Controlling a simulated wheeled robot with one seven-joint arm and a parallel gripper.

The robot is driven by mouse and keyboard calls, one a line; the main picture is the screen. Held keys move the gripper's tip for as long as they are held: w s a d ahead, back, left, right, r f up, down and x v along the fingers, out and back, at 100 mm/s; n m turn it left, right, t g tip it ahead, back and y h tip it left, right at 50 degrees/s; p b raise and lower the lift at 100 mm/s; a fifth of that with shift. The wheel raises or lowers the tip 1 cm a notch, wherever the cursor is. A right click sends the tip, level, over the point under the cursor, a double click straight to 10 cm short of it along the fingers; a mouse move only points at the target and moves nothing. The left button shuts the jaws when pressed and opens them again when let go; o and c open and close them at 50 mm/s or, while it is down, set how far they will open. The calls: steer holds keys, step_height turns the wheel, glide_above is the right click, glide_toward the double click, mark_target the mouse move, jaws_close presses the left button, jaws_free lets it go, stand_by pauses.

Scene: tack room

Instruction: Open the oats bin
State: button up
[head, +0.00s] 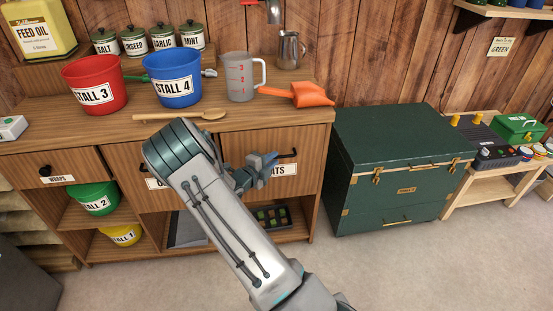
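The oats bin (313,165) is the wooden front at the right end of the counter. Its white label (284,170) is partly hidden by my gripper, and only the last letters show. A dark handle (289,153) is on its upper part. The front looks flush with the counter. My gripper (268,166) is in front of the bin's left part, with its fingers pointing right, close to the handle and label. I cannot tell whether it touches them or how far apart the fingers are.
The counter (50,138) holds a red bucket (93,84), blue bucket (177,78), measuring jug (240,77), orange scoop (310,94) and wooden spoon (180,116). A green trunk (388,165) stands at the right. A label on the middle front is mostly hidden by my arm. Floor in front is clear.

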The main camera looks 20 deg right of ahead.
steer(key=shift+x, duration=1.4)
jaws_close()
steer(key=shift+s, duration=0.15)
